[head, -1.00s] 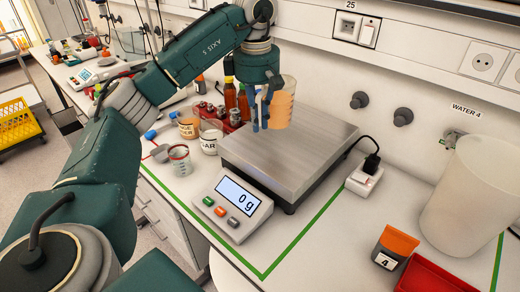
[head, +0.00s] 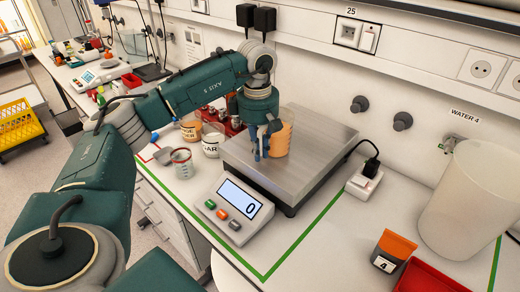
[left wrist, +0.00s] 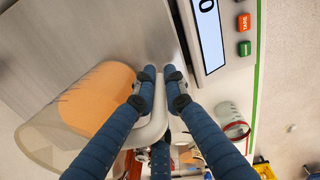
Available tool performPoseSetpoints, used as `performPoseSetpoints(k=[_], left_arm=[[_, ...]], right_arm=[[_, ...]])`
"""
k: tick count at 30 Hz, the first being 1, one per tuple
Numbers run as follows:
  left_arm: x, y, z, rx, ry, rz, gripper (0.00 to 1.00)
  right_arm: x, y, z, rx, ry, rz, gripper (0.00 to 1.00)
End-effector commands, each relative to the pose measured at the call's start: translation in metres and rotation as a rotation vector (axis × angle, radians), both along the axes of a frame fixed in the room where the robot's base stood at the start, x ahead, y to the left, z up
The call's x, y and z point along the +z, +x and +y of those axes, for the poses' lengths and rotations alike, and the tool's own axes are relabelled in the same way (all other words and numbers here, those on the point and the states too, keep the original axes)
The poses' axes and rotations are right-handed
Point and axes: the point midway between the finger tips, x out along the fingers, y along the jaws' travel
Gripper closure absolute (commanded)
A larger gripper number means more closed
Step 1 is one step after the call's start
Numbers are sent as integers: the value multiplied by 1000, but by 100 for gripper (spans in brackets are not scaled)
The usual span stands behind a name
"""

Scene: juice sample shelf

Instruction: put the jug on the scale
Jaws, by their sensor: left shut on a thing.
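The jug (head: 283,138) is translucent with orange juice inside and appears upright over the plate of the scale (head: 318,142). Its base is partly hidden in the head view, and I cannot tell whether it touches the plate. My left gripper (head: 261,143) is shut on the jug's handle, on the left of the jug. In the left wrist view the fingers (left wrist: 163,78) close on the pale handle (left wrist: 154,128), beside the jug body (left wrist: 88,98). The scale display (head: 240,199) reads 0. My right gripper is not in view.
On the right are a power block (head: 361,185), a large pale vessel (head: 465,200), an orange-topped container (head: 391,250) and a red tray (head: 435,277).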

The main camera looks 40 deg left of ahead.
Motion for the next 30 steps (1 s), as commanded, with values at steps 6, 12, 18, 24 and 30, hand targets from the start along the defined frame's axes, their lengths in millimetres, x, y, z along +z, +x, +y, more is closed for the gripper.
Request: performPoseSetpoints(k=[6,12,18,24,30], left_arm=[[-2,0,0,0,0,1,71],[-1,0,0,0,0,1,71],[14,1,0,0,-1,-3,71],[56,-1,-1,-1,-1,-6,71],[98,-4,-1,-1,0,-4,71]], right_arm=[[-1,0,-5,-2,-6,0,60],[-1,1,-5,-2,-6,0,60],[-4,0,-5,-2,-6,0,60],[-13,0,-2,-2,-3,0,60],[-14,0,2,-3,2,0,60]])
